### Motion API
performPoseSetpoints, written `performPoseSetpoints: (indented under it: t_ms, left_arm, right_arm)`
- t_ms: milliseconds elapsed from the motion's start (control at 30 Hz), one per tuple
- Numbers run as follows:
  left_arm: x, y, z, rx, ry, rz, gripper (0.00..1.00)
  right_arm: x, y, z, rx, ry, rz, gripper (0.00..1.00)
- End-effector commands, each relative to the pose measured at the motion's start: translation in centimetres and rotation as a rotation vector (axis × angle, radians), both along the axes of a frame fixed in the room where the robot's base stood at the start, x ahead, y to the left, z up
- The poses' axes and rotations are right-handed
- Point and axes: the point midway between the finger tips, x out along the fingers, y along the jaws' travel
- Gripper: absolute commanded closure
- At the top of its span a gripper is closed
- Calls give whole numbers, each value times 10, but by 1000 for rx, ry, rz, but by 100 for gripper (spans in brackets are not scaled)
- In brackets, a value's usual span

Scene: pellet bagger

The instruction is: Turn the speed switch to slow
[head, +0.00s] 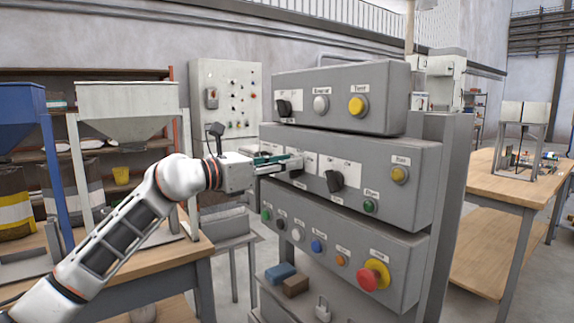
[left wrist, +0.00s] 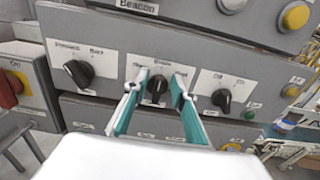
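My left gripper (head: 284,163) reaches the middle grey control box (head: 425,160) from the left. In the left wrist view its two teal fingers (left wrist: 158,92) stand apart, one on each side of a black rotary knob (left wrist: 157,87). A gap shows between the knob and each finger. The knob's handle looks roughly upright under a white label (left wrist: 160,62) that is too blurred to read fully, so I cannot confirm it is the speed switch. In the head view that knob is mostly hidden by the gripper. My right gripper is not in view.
Another black knob, labelled On and Off, sits right of the fingers (left wrist: 221,100), and one sits left (left wrist: 78,73). A red emergency button (head: 372,276) is on the lower box. A wooden table (head: 490,210) stands at the right.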

Motion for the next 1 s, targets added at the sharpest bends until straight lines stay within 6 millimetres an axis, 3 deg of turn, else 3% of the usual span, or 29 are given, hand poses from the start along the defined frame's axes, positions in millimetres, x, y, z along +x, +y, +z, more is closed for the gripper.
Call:
performPoseSetpoints:
  t_ms: [333, 433, 700, 1000]
  left_arm:
    - [3, -4, 0, 0, 0, 1, 74]
    - [3, -4, 0, 0, 0, 1, 100]
    - [3, -3, 1, -2, 3, 1, 100]
    - [3, -2, 9, -61, 77, 2, 100]
  right_arm:
    - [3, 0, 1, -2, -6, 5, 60]
    - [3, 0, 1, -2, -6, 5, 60]
    - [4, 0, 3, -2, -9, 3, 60]
    - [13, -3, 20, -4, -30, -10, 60]
